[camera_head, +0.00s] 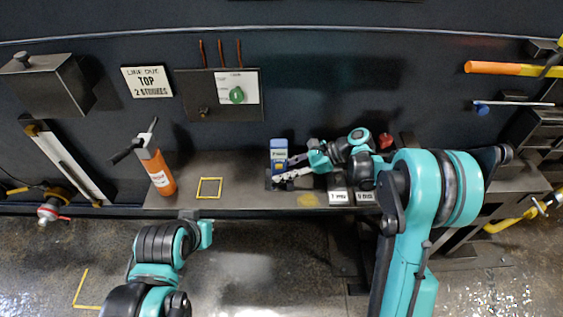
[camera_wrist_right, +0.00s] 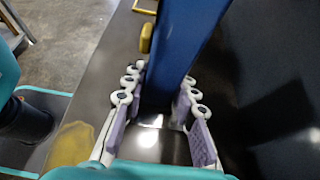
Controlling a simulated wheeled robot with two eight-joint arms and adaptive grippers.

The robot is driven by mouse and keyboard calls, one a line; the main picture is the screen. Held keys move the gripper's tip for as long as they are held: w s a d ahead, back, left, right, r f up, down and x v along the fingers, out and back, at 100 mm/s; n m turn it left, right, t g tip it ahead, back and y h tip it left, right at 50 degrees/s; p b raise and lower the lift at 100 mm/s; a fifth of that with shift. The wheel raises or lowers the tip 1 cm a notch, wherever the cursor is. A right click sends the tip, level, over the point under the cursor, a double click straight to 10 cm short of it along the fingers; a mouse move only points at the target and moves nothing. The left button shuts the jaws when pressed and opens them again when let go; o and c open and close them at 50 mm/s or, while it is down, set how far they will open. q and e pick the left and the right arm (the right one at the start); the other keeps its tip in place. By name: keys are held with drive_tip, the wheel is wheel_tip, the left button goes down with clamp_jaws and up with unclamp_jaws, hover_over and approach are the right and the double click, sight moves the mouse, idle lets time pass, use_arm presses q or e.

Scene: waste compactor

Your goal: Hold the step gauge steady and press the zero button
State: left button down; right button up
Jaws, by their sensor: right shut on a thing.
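The step gauge (camera_head: 279,155) is a blue upright block with a pale label, standing on the dark bench. My right gripper (camera_head: 287,174) reaches in from the right and is shut on its lower part. In the right wrist view the blue body of the gauge (camera_wrist_right: 182,45) rises between the two padded fingers (camera_wrist_right: 165,108). A small yellow-gold piece (camera_wrist_right: 146,38) sits at its left side; I cannot tell if it is the zero button. My left arm (camera_head: 163,243) is in front of the bench, away from the gauge; its fingers cannot be made out.
An orange bottle (camera_head: 158,172) stands at the bench's left, beside a yellow square outline (camera_head: 209,188). White labels (camera_head: 338,198) lie along the front edge. A red knob (camera_head: 385,141) is behind my right arm.

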sight(279, 166)
use_arm(q)
drive_tip(key=w+d+m+t+h, duration=0.1)
drive_tip(key=w+d+m+h, duration=0.1)
drive_tip(key=d, duration=0.6)
drive_tip(key=w+d+m+t+h, duration=0.1)
drive_tip(key=w+d+m+h, duration=0.2)
drive_tip(key=d, duration=0.6)
drive_tip(key=shift+w+d+m+h, duration=0.15)
drive_tip(key=shift+m+h, duration=0.15)
drive_tip(key=shift+m, duration=0.2)
drive_tip(key=shift+r, duration=0.1)
drive_tip(key=shift+w, duration=4.4)
drive_tip(key=shift+w, duration=0.1)
drive_tip(key=shift+w, duration=0.3)
